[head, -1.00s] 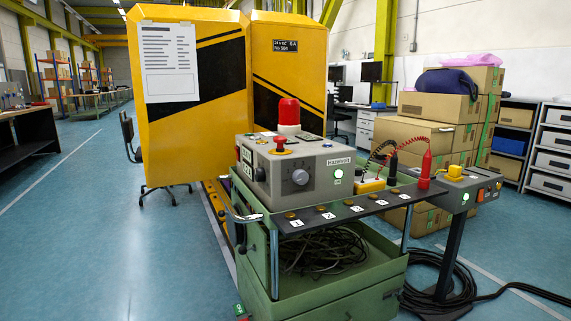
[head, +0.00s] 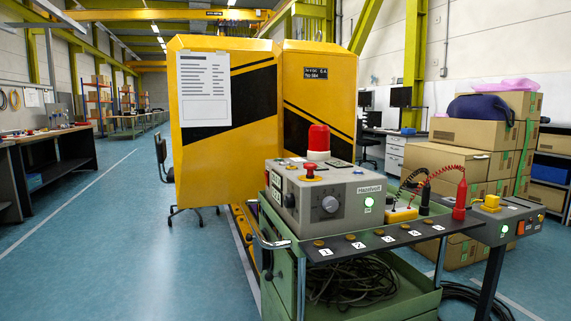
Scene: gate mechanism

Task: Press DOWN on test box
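The test box is a grey control box (head: 332,203) on a green cart in the middle right of the head view. It has a red beacon (head: 318,140) on top, a red mushroom button (head: 310,171) on a yellow base, a round selector knob (head: 329,204) and a lit green lamp (head: 369,202) on its front. To its right, a smaller panel (head: 507,222) carries a yellow button (head: 491,201), a lit green lamp and an orange button. I cannot make out a DOWN label. Neither of my grippers is in view.
The yellow gate cabinet (head: 226,150) stands behind the cart. The green cart (head: 302,285) holds coiled cables, and a probe strip (head: 380,240) runs along its front edge. Cardboard boxes (head: 470,150) are stacked at the right. The blue floor (head: 120,260) at the left is clear.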

